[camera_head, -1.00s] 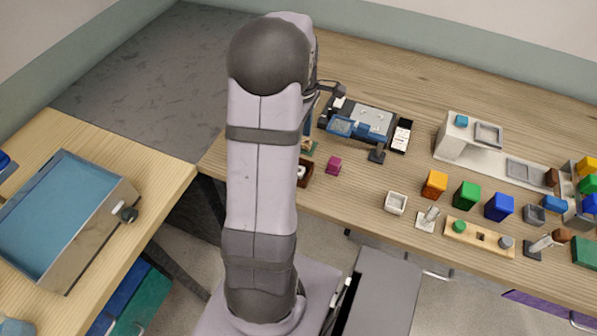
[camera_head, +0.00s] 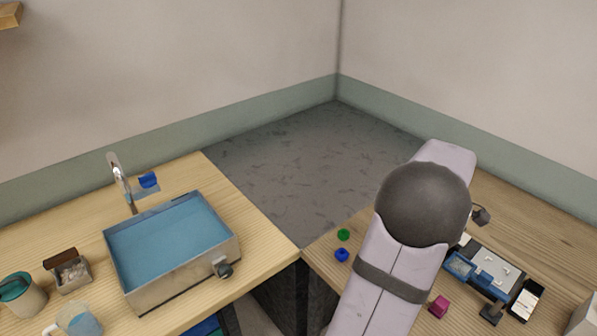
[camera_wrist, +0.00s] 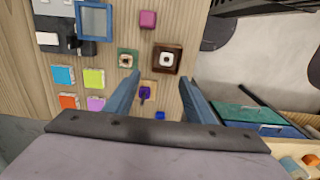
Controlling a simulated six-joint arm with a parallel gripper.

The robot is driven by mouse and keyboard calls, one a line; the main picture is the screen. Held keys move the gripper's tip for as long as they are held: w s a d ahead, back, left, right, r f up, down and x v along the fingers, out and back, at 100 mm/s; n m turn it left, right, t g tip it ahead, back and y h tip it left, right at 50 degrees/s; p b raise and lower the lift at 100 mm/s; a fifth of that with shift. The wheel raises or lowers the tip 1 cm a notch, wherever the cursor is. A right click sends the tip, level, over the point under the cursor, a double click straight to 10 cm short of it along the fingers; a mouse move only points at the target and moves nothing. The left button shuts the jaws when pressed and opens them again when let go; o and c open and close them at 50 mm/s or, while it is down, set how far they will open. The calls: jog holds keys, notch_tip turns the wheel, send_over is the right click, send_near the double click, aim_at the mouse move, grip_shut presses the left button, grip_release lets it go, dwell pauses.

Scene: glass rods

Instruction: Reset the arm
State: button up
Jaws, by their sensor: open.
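In the wrist view, my gripper (camera_wrist: 158,90) is open, with its two blue fingers spread apart over the wooden bench (camera_wrist: 205,15). Nothing is held between the fingers. A small purple piece (camera_wrist: 145,92) on a tan plate lies below, in the gap between the fingers. In the head view, my arm stands at the lower right and hides its own gripper.
A dark brown block (camera_wrist: 167,58), a green-framed block (camera_wrist: 127,60) and a magenta cube (camera_wrist: 147,19) lie on the bench. Coloured tiles (camera_wrist: 93,78) sit to the left. In the head view, a water-filled basin (camera_head: 222,262) stands on the left bench.

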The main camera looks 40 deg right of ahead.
jog(key=a+f+m, duration=0.8)
jog(key=a+m, duration=0.3)
jog(key=m, duration=0.2)
jog(key=w+a+r+n, duration=0.1)
jog(key=w+a+n, duration=0.2)
jog(key=a, duration=0.7)
jog(key=w+a+n, duration=0.4)
jog(key=a+n, duration=0.1)
jog(key=a, duration=0.5)
jog(key=w+a+r+n, duration=0.1)
jog(key=w+a+n, duration=0.3)
jog(key=a, duration=0.5)
jog(key=shift+a+r+n, duration=0.3)
jog(key=shift+a+n, duration=0.1)
jog(key=shift+n, duration=0.2)
